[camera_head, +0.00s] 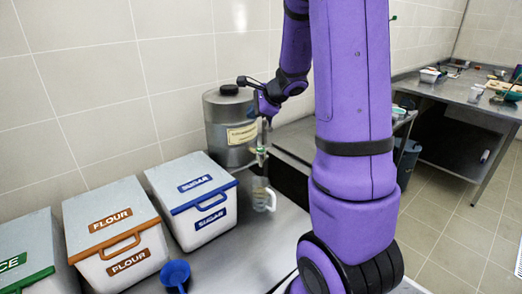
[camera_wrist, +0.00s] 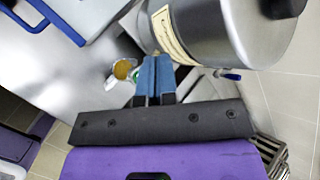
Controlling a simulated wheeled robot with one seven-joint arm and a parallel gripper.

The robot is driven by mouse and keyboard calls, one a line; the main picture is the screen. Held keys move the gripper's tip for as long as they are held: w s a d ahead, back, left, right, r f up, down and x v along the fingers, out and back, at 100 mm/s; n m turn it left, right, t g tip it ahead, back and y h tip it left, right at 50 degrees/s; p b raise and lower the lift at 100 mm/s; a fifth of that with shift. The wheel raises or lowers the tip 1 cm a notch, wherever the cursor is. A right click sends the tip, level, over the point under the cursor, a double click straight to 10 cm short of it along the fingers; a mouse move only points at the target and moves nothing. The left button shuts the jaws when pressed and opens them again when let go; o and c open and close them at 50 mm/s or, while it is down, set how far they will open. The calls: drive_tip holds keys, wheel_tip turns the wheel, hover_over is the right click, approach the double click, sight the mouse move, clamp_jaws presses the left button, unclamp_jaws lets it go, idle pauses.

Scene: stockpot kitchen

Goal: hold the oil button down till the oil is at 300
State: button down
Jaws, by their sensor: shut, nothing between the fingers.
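A steel drum (camera_head: 228,118) with a cream label stands against the wall; its side and label also show in the wrist view (camera_wrist: 225,40). My gripper (camera_head: 266,118) is at the drum's right front side, pointing down. In the wrist view its blue fingertips (camera_wrist: 155,62) are together and empty, close to the label. A clear jug (camera_head: 262,196) stands below on the steel counter. In the wrist view the jug (camera_wrist: 123,70) has yellow in it. A clear upright piece (camera_head: 262,147) with some green shows below my gripper. I cannot make out the oil button or any level reading.
White bins with blue (camera_head: 199,198), brown (camera_head: 118,233) and green (camera_head: 28,258) trim stand left on the counter. A blue scoop (camera_head: 174,274) lies in front of them. Bare counter (camera_head: 250,250) lies around the jug's front. Another steel table (camera_head: 455,90) is at the right.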

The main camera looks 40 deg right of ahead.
sight(260, 149)
drive_tip(key=shift+w+d+f+m+h, duration=0.15)
drive_tip(key=shift+d+f+m, duration=0.2)
drive_tip(key=shift+d, duration=0.2)
drive_tip(key=shift+s+d+f+m+h, duration=0.1)
drive_tip(key=shift+d+f+m+h, duration=0.15)
drive_tip(key=shift+d, duration=0.3)
drive_tip(key=shift+w+d+f+m+h, duration=0.1)
drive_tip(key=shift+d+f+m, duration=0.3)
drive_tip(key=shift+d, duration=0.15)
drive_tip(key=shift+f, duration=4.4)
drive_tip(key=shift+f, duration=0.15)
drive_tip(key=shift+f, duration=0.25)
drive_tip(key=shift+f, duration=0.5)
drive_tip(key=shift+r, duration=0.9)
